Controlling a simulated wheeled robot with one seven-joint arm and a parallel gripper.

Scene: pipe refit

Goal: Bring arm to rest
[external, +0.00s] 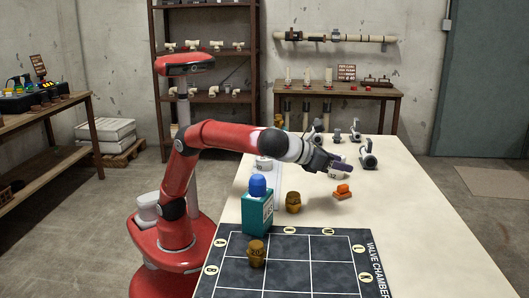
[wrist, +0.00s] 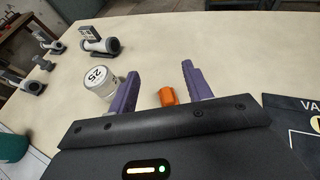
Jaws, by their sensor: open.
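My gripper (external: 343,166) is stretched out over the white table (external: 425,220) in the external view. In the wrist view its two purple fingers (wrist: 158,92) stand apart with nothing held between them. A white round piece marked 25 (wrist: 101,82) is left of the left finger in the wrist view. In the external view it is partly hidden behind the gripper.
A teal bottle with a blue cap (external: 258,210) and a brass fitting (external: 293,202) stand near the dark gridded mat (external: 290,275). Another brass fitting (external: 257,254) is on the mat. Several grey pipe fittings (external: 368,155) stand farther back. The table's right side is clear.

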